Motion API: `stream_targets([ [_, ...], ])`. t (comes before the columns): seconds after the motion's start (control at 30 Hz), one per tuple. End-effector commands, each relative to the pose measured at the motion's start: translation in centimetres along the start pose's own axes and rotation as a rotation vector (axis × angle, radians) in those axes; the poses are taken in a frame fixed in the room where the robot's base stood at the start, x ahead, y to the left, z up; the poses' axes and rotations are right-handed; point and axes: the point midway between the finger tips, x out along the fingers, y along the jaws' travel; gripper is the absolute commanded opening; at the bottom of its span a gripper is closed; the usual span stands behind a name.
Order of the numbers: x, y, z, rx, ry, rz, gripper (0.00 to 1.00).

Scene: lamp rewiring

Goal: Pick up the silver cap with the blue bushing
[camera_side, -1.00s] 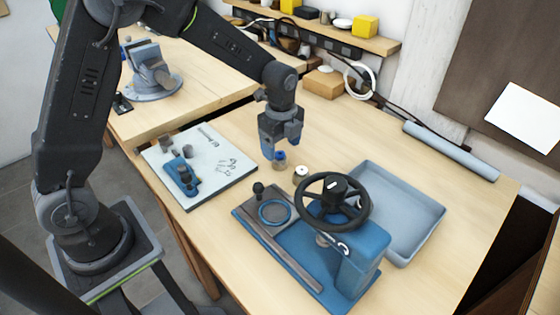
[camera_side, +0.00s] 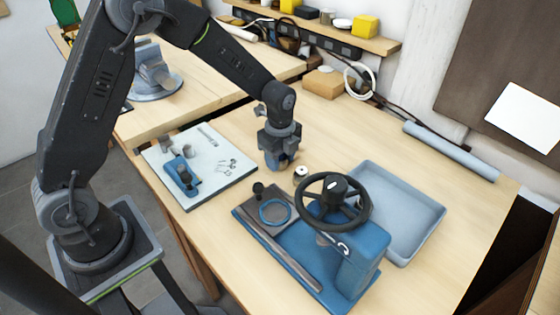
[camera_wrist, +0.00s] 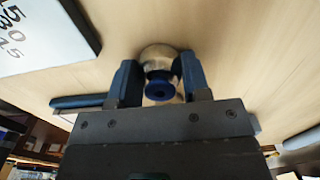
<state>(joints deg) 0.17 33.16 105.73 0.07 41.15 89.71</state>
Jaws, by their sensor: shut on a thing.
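The silver cap (camera_wrist: 158,55) with its blue bushing (camera_wrist: 160,90) stands on the wooden table in the wrist view, between the two blue fingers of my gripper (camera_wrist: 160,80). In the side view the silver cap (camera_side: 281,168) is mostly hidden by the fingers. My gripper (camera_side: 279,160) points down and is lowered around it at table height. The fingers are shut on the cap with the bushing. I cannot tell exactly which part they touch.
A second small cap, pale with a dark centre (camera_side: 300,172), stands just right of my gripper. A blue press with a black handwheel (camera_side: 333,200) and a grey tray (camera_side: 432,222) lie further right. A white board (camera_side: 232,176) with small parts is on the left.

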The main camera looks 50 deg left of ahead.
Motion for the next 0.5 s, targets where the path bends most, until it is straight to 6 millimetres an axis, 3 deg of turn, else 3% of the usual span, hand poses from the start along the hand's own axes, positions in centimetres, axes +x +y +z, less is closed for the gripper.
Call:
stream_targets([
  [0.17,-0.02,-0.01,0.0,0.0,0.0,0.0,0.17],
  [0.5,-0.42,-0.05,-0.01,0.0,0.0,-0.002,0.17],
])
